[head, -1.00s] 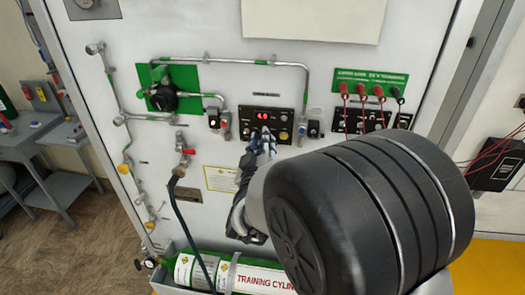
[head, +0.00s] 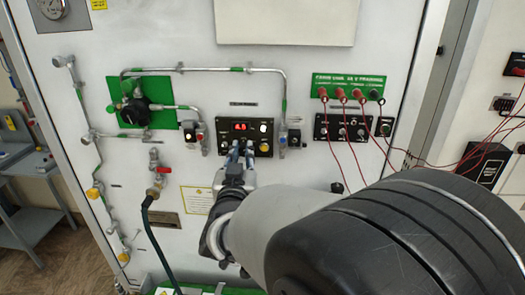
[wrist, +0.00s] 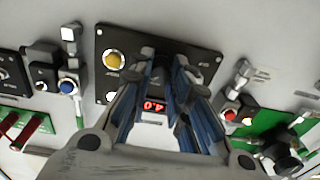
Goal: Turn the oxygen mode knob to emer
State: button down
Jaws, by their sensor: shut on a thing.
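The black oxygen panel (head: 264,151) is on the white wall, with a red lit display (head: 239,127), a white button and a yellow button (head: 264,143). In the wrist view the panel (wrist: 205,72) appears upside down, and my gripper (wrist: 166,62) is shut on the oxygen mode knob. The fingers hide the knob almost fully, so its pointer and the setting labels cannot be read.
Left of the panel are a pipe, a green plate (head: 168,90) with a black valve, and a red-handled tap (head: 160,170) with a hose. Right are red plugs (head: 340,95) with hanging leads and a small switch panel. My arm covers the lower right.

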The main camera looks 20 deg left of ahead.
dwell(0.3)
jog(key=c, duration=1.5)
grip_release()
jog(key=shift+o, duration=0.2)
jog(key=v, duration=1.2)
jog(key=shift+a, duration=0.1)
